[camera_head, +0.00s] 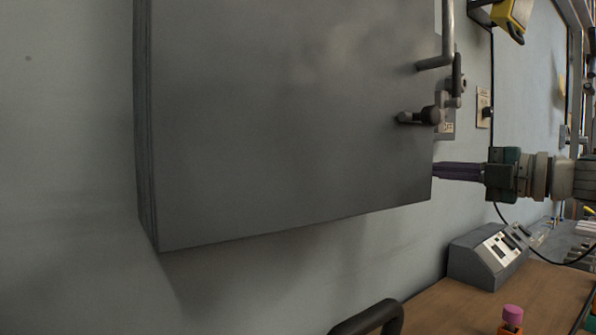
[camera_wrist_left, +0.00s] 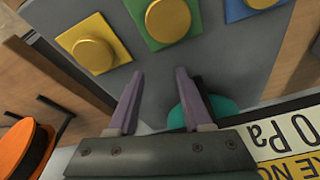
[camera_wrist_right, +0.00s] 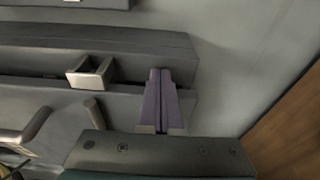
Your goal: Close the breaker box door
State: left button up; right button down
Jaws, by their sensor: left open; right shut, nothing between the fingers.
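The grey breaker box door (camera_head: 290,110) fills the middle of the head view, its broad face toward me. A dark latch knob (camera_head: 428,116) and a bent metal handle (camera_head: 446,40) are at its right edge. I cannot tell how wide any gap behind the door is. My right gripper (camera_head: 436,170) is shut and empty, its purple fingertips at the door's lower right edge; contact is unclear. In the right wrist view, the shut fingers (camera_wrist_right: 160,75) lie against or just in front of grey box surfaces, beside a metal handle (camera_wrist_right: 92,72). My left gripper (camera_wrist_left: 158,78) is open and empty.
Below the left gripper is a grey panel with yellow round buttons (camera_wrist_left: 93,55). An orange spool (camera_wrist_left: 20,148) and a lettered plate (camera_wrist_left: 285,130) are nearby. In the head view, a grey control box (camera_head: 485,258) stands on a wooden table (camera_head: 450,312), lower right.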

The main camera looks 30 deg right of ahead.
dwell(0.4)
pick_arm(q)
notch_tip(320, 180, up, 2)
jog(key=shift+d+r+p, duration=0.1)
jog(key=shift+r+p, duration=0.1)
jog(key=shift+p, duration=1)
jog(key=shift+r+p, duration=0.25)
jog(key=shift+p, duration=0.05)
pick_arm(e)
jog(key=s+f+m, duration=0.1)
jog(key=s+f, duration=0.2)
jog(key=s, duration=0.9)
pick_arm(q)
jog(key=shift+s+r+p, duration=0.1)
jog(key=shift+r+p, duration=0.2)
pick_arm(e)
jog(key=m+h, duration=0.1)
jog(key=h, duration=0.3)
send_near(431, 188)
pick_arm(q)
jog(key=shift+f+b, duration=0.35)
pick_arm(e)
jog(key=shift+t, duration=0.4)
jog(key=w, duration=0.6)
jog(key=shift+w+a+f, duration=0.3)
jog(key=shift+w+f, duration=0.05)
jog(key=shift+w, duration=0.05)
jog(key=shift+w, duration=0.1)
